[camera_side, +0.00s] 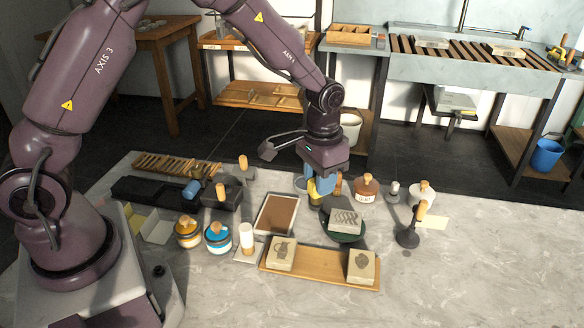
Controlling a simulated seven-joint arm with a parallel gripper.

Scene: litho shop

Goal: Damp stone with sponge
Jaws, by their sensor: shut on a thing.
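My gripper (318,184) points down over the back middle of the table, behind and left of the round dark green stand. It is shut on a small yellow thing that looks like the sponge (314,190); my fingers partly hide it. A pale stone with a dark wavy pattern (345,219) lies on the dark green stand (343,238), apart from my gripper. Two more pale stones, the left one (282,256) and the right one (361,266), each with a dark drawing, sit on a wooden board (318,264) in front.
A brown jar (367,188) stands close to the right of my gripper. A white jar (423,192) and a dark wooden-handled tool (409,236) are farther right. The table's right side is clear.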

